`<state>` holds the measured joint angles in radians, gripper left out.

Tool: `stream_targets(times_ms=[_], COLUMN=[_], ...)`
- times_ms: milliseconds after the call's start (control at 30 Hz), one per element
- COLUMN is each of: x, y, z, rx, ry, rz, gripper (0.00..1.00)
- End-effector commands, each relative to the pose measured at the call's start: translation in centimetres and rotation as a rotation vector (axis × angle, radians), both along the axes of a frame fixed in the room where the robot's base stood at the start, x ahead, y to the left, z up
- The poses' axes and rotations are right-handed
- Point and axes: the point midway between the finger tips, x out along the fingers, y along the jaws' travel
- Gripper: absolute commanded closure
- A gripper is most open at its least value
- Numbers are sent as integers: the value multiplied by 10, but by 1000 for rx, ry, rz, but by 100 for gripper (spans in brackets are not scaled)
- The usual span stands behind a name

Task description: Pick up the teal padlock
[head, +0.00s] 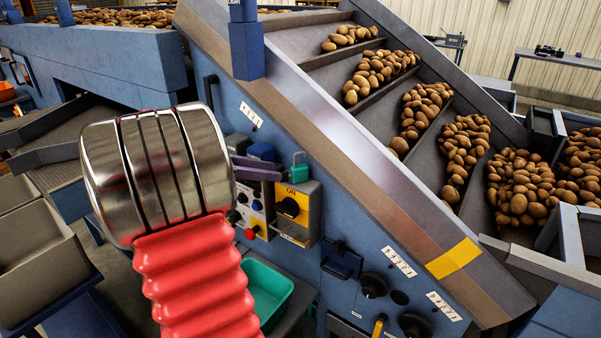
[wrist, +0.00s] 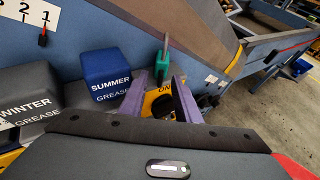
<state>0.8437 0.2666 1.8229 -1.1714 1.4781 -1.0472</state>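The teal padlock (head: 298,172) stands upright at the yellow switch box (head: 313,208) marked ON, its grey shackle uppermost. In the wrist view the padlock (wrist: 163,65) appears just past and between the purple fingertips of my gripper (wrist: 161,80). The two fingers are apart with nothing held between them. In the head view my gripper (head: 277,172) reaches in from the left, its tips close to the padlock's left side. I cannot tell whether they touch. The padlock's lower end is partly hidden by the switch box's dial in neither view clearly enough to judge its support.
A blue SUMMER GREASE block (wrist: 110,75) and a dark WINTER GREASE block (wrist: 30,98) stand left of the fingers. The sloping conveyor frame (head: 345,140) rises behind the padlock. A teal bin (head: 268,290) sits below. Knobs (head: 373,285) protrude from the blue panel.

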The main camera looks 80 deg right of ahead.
Motion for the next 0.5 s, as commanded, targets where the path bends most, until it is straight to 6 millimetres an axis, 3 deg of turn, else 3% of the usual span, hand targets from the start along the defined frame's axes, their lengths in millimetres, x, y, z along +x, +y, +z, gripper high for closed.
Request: stream_targets(times_ms=[133,500], x=[-12,-14], y=[-8,-9], z=[-6,-7], rx=[0,1], ry=[0,-1], rz=[-1,0], gripper=[70,70])
